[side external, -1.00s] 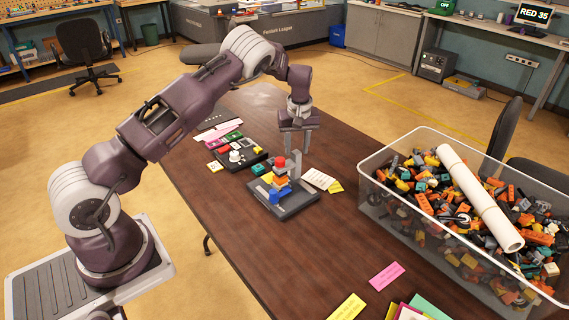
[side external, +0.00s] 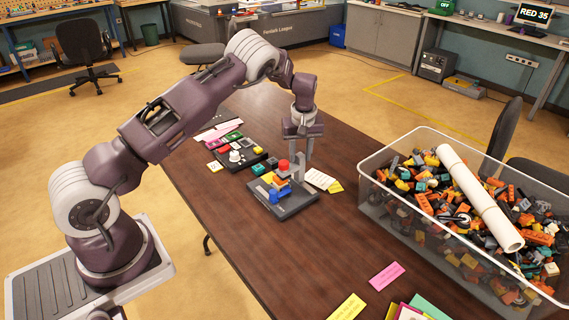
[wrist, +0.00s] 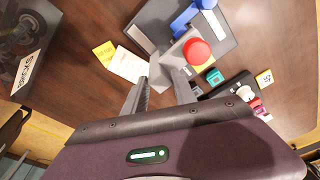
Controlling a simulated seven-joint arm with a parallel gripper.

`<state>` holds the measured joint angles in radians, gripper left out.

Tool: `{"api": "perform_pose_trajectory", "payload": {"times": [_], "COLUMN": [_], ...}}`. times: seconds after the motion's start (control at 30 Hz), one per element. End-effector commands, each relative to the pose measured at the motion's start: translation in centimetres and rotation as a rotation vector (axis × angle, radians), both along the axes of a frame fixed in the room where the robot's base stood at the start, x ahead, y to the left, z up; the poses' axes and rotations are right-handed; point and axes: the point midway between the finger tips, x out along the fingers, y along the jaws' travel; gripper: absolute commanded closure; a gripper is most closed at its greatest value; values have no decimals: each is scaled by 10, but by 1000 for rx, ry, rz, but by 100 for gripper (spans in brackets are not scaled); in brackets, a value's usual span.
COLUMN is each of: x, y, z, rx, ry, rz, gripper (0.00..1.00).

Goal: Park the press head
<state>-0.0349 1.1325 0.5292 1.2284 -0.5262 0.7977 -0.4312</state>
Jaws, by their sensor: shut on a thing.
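The press stands on a dark grey base plate (side external: 298,203) on the table. It has a grey upright (side external: 299,172), a red knob (side external: 283,164) on top, and orange, yellow and blue parts below. My gripper (side external: 305,163) is down at the grey upright side, shut on the grey press head part. In the wrist view, my gripper's fingers (wrist: 163,92) have the grey press head part (wrist: 164,68) between them, with the red knob (wrist: 197,52) just beyond and the blue part (wrist: 184,18) farther up. The exact contact is partly hidden by the fingers.
A black control box (side external: 237,163) stands left of the press. Paper notes (side external: 319,179) lie close on its right. A clear bin (side external: 377,207) of bricks with a paper roll stands at the right. The table's front middle is clear.

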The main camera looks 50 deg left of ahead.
Motion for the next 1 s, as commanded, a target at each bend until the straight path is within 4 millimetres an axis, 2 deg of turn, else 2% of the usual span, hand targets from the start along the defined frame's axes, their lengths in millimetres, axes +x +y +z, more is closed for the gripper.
{"api": "perform_pose_trajectory", "payload": {"times": [0.7,1.0], "x": [1,0], "y": [-48,-52], "z": [1,1], "rx": [-1,0], "ry": [-1,-2], "rz": [-2,-2], "gripper": [97,97]}}
